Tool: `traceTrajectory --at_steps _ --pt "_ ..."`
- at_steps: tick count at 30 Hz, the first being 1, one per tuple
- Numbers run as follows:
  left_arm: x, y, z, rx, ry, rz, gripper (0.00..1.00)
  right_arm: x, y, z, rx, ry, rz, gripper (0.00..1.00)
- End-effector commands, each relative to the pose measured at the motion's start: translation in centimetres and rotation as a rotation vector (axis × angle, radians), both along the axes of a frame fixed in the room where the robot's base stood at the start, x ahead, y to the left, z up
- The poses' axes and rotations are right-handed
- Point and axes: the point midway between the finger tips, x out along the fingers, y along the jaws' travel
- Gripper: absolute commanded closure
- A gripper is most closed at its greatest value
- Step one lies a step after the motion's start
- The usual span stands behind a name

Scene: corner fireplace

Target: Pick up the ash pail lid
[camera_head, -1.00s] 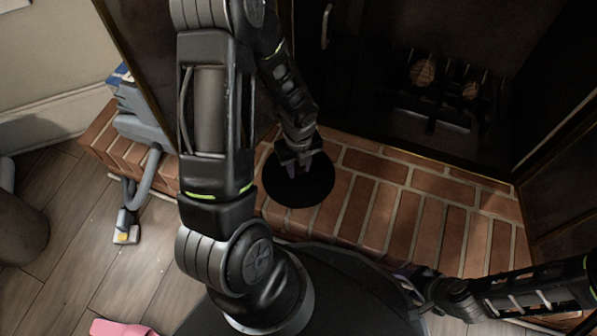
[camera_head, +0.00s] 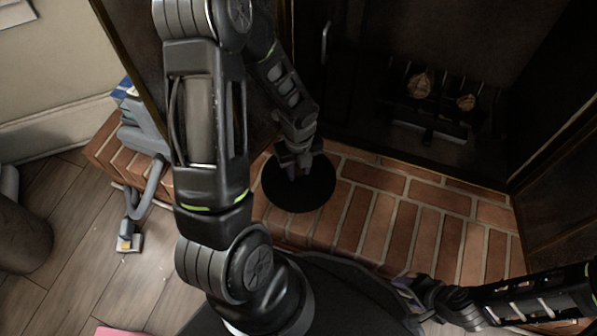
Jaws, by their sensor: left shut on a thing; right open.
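The ash pail lid (camera_head: 312,193) is a round black disc over the brick hearth, left of centre in the head view. My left gripper (camera_head: 299,172) comes down over its upper part and is shut on it; the exact grip point is dark and partly hidden by the fingers. I cannot tell whether the lid rests on something or hangs just above the bricks. My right gripper (camera_head: 405,287) is open and empty at the lower right, near the front edge of the hearth.
The brick hearth (camera_head: 384,215) is bare right of the lid. Behind it is the dark firebox with logs on a grate (camera_head: 430,105). A grey vacuum-like device (camera_head: 146,135) with a hose stands at the left hearth end. A pink item (camera_head: 122,331) lies at the bottom.

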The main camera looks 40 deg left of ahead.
Motion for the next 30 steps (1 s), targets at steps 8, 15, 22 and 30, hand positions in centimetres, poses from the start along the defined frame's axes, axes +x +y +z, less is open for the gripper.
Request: traceTrajectory --at_steps 8,15,22,30 --pt "0.0 0.0 5.1 0.000 -0.001 0.001 1.00 -0.4 -0.1 3.1 0.002 0.012 0.005 0.45" --pt "0.0 0.0 5.4 0.000 0.000 0.000 1.00 -0.5 -0.1 3.1 0.003 0.014 0.006 0.45" --pt "0.0 0.0 5.4 0.000 0.000 0.000 1.00 -0.5 -0.1 3.1 0.003 0.014 0.006 0.45" --pt "0.1 0.0 5.4 0.000 0.000 0.003 1.00 -0.5 -0.1 3.1 0.003 0.014 0.006 0.45"
